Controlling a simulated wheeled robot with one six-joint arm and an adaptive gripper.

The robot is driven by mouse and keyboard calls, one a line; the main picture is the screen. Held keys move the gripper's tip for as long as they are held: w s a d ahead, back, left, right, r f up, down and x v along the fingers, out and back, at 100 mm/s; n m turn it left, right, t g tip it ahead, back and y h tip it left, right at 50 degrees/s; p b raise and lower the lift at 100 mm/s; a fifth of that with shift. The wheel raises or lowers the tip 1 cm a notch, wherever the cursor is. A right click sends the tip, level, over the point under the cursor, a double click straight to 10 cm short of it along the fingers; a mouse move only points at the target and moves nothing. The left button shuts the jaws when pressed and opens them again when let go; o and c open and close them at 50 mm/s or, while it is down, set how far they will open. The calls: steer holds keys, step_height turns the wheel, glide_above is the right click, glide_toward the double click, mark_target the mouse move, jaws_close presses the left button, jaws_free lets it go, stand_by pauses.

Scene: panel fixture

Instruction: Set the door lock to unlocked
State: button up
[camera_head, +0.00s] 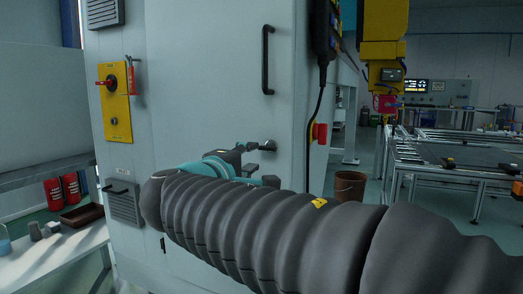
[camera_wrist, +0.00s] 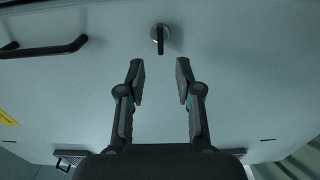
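The door lock is a small knob (camera_wrist: 160,38) with a round metallic base and a dark bar-shaped grip, on the pale cabinet door (camera_wrist: 225,60). In the wrist view its grip points down the picture, toward my gripper (camera_wrist: 160,72). My gripper is open and empty, its two fingers on either side of the knob's line and short of it. In the head view the knob (camera_head: 268,146) shows just beyond my gripper (camera_head: 258,165), below the door handle (camera_head: 268,60). My dark sleeved arm hides part of the door. I see no readable lock marking.
A yellow panel (camera_head: 116,104) with a red rotary switch is on the cabinet at left. A red emergency stop (camera_head: 319,132) and hanging cable are right of the door. A bin (camera_head: 349,187) and conveyor table (camera_head: 440,158) stand further right. A shelf (camera_head: 60,250) is at left.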

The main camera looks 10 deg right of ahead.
mark_target(266, 149)
steer(key=x, duration=0.8)
steer(key=shift+w+d, duration=0.2)
jaws_close()
